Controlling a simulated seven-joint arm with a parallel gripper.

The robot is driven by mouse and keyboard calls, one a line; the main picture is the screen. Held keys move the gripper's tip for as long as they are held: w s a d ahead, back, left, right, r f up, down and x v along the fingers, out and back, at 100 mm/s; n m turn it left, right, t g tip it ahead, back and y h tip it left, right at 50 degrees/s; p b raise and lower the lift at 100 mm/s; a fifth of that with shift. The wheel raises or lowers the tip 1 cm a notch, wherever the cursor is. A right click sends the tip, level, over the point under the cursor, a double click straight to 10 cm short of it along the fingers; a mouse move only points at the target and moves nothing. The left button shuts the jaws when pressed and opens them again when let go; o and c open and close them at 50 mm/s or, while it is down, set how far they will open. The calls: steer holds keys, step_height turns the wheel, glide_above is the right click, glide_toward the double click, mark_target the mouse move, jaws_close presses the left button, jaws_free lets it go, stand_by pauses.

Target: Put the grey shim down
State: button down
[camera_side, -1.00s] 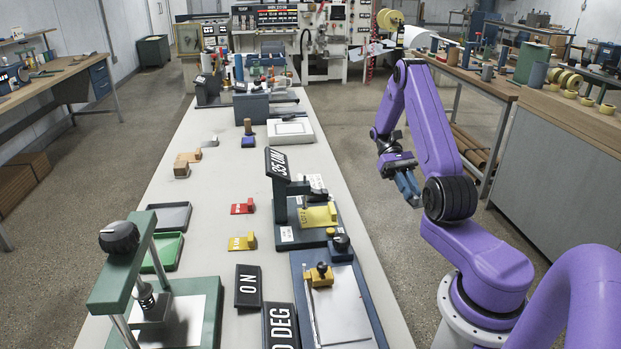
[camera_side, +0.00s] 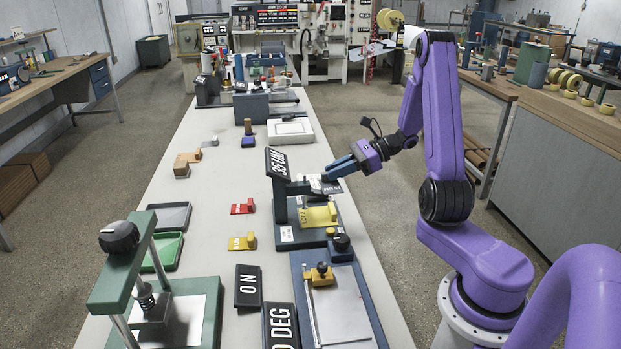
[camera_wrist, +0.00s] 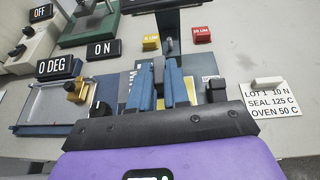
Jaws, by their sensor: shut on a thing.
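My gripper (camera_side: 330,172) is shut on the grey shim, whose small grey block (camera_wrist: 158,70) shows between the blue fingers in the wrist view. In the side view a dark lettered plate (camera_side: 333,188), apparently part of the shim, shows just under the fingertips. The shim is held above the table, beside the dark blue gauge stand with the "35 UM" display (camera_side: 278,162). A yellow piece (camera_side: 318,215) sits on the stand's base (camera_side: 288,237). The fingers hide part of the shim in the wrist view.
A red shim (camera_side: 243,207) and a yellow shim (camera_side: 243,242) lie on the white table, left of the stand. A lettered white card (camera_wrist: 271,102) lies right of the stand in the wrist view. A coating plate (camera_side: 345,310) is in front. Grey (camera_side: 187,216) and green (camera_side: 177,252) trays are left.

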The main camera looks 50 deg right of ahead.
steer(key=w+d+r+m+t+h, duration=0.2)
steer(key=w+d+m+t+h, duration=0.1)
steer(key=d+m+h, duration=0.15)
steer(key=m+t+h, duration=0.1)
steer(key=m+h, duration=0.4)
steer(key=h, duration=0.1)
glide_above(314, 179)
steer(key=s, duration=0.4)
steer(key=shift+y, duration=0.25)
steer(key=f, duration=1)
steer(key=shift+w+d+f, duration=0.25)
steer(key=shift+f, duration=0.15)
steer(key=shift+f+t, duration=0.3)
steer(key=shift+f, duration=0.3)
steer(key=shift+f, duration=0.6)
